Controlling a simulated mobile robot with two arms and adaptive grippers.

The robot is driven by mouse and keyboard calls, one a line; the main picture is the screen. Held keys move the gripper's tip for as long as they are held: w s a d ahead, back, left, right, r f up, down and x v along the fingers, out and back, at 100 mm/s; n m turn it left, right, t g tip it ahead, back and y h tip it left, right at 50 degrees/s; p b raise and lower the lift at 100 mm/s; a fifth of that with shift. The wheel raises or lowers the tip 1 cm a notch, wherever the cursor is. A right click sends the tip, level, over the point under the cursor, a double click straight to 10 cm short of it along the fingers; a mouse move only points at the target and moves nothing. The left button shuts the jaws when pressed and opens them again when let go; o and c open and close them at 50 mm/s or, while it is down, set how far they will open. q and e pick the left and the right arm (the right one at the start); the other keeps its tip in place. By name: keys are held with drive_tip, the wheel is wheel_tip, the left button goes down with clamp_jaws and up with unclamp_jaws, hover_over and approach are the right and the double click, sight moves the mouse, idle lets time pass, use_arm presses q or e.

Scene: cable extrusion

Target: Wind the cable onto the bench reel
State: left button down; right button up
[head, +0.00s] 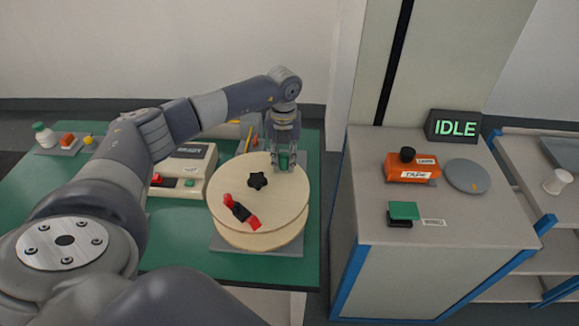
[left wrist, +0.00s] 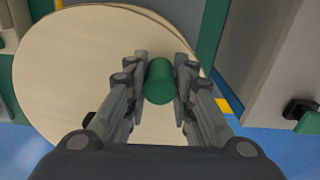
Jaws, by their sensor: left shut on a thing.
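The bench reel (head: 230,190) is a pale wooden disc lying flat on a grey base plate on the green bench. A black star knob (head: 257,181) sits at its middle. A red and black piece (head: 240,211) lies on its near face. A green upright handle (head: 284,160) stands near the far right rim. My left gripper (head: 285,152) is shut on this handle from above. The left wrist view shows the green handle (left wrist: 160,82) between the fingers, over the reel face (left wrist: 75,75). I cannot make out the cable. My right gripper is not in view.
A beige machine (head: 187,170) stands left of the reel. A small bottle (head: 42,135) and orange block are at the bench's far left.

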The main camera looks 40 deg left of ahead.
sight(263, 161)
use_arm(q)
drive_tip(key=a+n, duration=0.3)
drive_tip(key=shift+a+r+n, duration=0.1)
drive_tip(key=shift+a+n, duration=0.1)
drive_tip(key=shift+n, duration=0.1)
drive_tip(key=a+n, duration=0.1)
drive_tip(key=s+a+n, duration=0.1)
drive_tip(key=n, duration=0.1)
drive_tip(key=shift+a+p, duration=0.3)
drive_tip(key=shift+p, duration=0.1)
drive_tip(key=shift+s+a+n, duration=0.15)
drive_tip(key=shift+a+n, duration=0.15)
drive_tip(key=shift+n, duration=0.3)
drive_tip(key=c, duration=1.3)
unclamp_jaws()
drive_tip(key=shift+c, duration=0.2)
wheel_tip(263, 161, up, 12)
